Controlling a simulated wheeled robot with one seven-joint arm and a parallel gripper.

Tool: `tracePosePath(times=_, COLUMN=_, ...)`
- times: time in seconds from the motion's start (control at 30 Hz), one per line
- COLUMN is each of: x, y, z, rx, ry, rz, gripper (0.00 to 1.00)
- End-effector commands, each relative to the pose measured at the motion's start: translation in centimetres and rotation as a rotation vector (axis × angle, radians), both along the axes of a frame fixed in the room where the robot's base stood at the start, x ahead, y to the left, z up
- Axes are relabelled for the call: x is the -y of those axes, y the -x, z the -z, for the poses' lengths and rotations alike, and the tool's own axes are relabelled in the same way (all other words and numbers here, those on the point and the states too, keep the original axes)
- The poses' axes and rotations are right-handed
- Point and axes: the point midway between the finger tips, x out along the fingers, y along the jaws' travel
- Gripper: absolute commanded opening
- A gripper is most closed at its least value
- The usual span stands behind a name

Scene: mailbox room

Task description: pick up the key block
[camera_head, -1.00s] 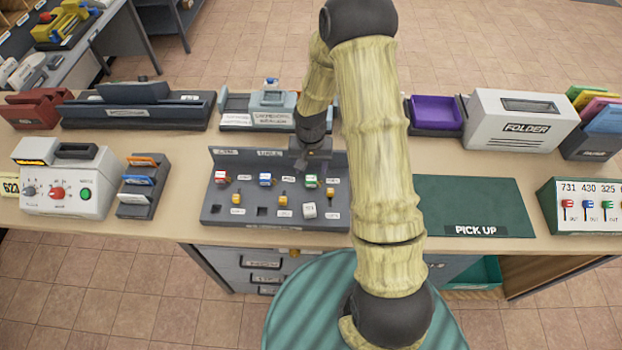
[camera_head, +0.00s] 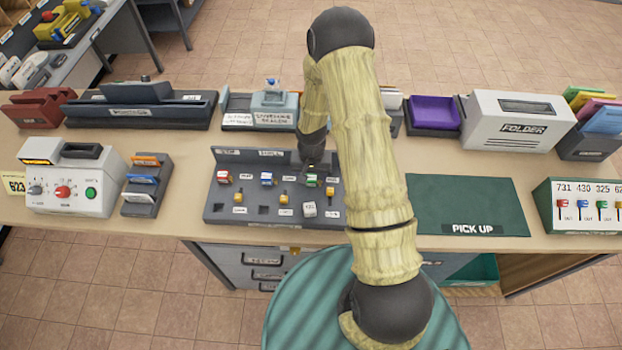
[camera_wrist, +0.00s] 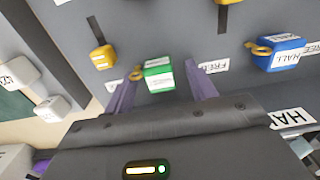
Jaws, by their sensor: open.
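A green block (camera_wrist: 158,75) with a white label and a brass ring-like piece lies between the two purple fingers of my gripper (camera_wrist: 161,78) in the wrist view. The fingers are open, one on each side of it, with no clear contact. In the head view my gripper (camera_head: 312,168) is low over the right part of the grey rack (camera_head: 217,213), and the green block (camera_head: 312,180) is partly hidden beneath it. A blue block (camera_head: 266,179) and a red block (camera_head: 224,177) sit to the left in the same row. I cannot tell which block is called the key block.
A green PICK UP mat (camera_head: 470,195) lies clear to the right. A grey machine with knobs (camera_head: 75,180) stands to the left. My arm hides part of the counter.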

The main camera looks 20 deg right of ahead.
Motion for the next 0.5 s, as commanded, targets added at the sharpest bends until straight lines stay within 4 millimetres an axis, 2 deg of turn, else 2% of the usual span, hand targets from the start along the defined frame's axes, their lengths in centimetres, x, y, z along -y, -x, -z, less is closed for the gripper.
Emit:
tracePosePath(times=0.4, x=-0.05, y=-0.01, z=-0.02, rx=0.0, ry=0.0, rz=-0.001, gripper=0.56)
tracePosePath(times=0.5, x=-0.11, y=-0.01, z=-0.02, rx=0.0, ry=0.0, rz=-0.002, gripper=0.39)
